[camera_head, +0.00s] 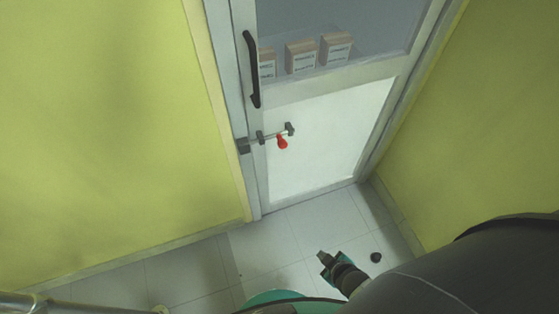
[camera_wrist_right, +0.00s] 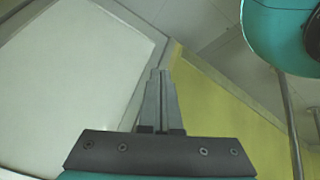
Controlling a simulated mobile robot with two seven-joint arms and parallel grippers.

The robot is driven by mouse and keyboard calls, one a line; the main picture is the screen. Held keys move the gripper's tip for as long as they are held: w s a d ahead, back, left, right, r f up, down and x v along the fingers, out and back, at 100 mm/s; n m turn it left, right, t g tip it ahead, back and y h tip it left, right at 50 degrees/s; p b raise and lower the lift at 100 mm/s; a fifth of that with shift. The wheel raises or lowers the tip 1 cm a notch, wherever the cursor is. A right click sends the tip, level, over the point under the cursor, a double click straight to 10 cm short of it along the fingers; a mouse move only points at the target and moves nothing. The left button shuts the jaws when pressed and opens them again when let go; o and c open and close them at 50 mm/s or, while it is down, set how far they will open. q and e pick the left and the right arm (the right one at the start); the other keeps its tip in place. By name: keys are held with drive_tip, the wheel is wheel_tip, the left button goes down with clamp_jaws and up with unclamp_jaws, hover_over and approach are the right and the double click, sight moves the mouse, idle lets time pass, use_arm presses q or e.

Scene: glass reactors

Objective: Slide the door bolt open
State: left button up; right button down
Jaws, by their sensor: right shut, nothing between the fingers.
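The door bolt (camera_head: 266,137) is a grey rod in brackets on the left side of the white door (camera_head: 278,185). Its red knob (camera_head: 282,142) hangs below the rod near the right bracket. The rod reaches left to a dark bracket (camera_head: 243,146) on the frame. My right gripper (camera_head: 321,255) is low in front of the door, below and right of the bolt, and apart from it. In the right wrist view its fingers (camera_wrist_right: 161,75) are together and empty, and the bolt does not show there. I do not see my left gripper.
A black vertical handle (camera_head: 251,70) is on the door above the bolt. Boxes (camera_head: 301,56) show through the door's window. Yellow walls (camera_head: 100,120) flank the door.

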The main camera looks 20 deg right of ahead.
drive_tip(key=w+r+n+t+b, duration=0.1)
drive_tip(key=w+n+t+b, duration=0.25)
drive_tip(key=w, duration=0.55)
use_arm(q)
drive_tip(key=w+d+f+t+b, duration=0.1)
drive_tip(key=w+f+b, duration=0.2)
drive_tip(key=w+b, duration=0.8)
drive_tip(key=shift+d+f+b, duration=0.2)
drive_tip(key=shift+d+b, duration=0.15)
drive_tip(key=shift+b, duration=0.55)
use_arm(e)
drive_tip(key=w+a+r+n+t+y, duration=0.3)
drive_tip(key=w+r+n+t+y, duration=0.4)
drive_tip(key=w+r+n, duration=0.4)
wheel_tip(320, 180, up, 3)
drive_tip(key=shift+a+f, duration=0.1)
drive_tip(key=shift+a, duration=0.1)
use_arm(q)
drive_tip(key=shift+w, duration=0.1)
use_arm(e)
drive_tip(key=shift+n, duration=0.25)
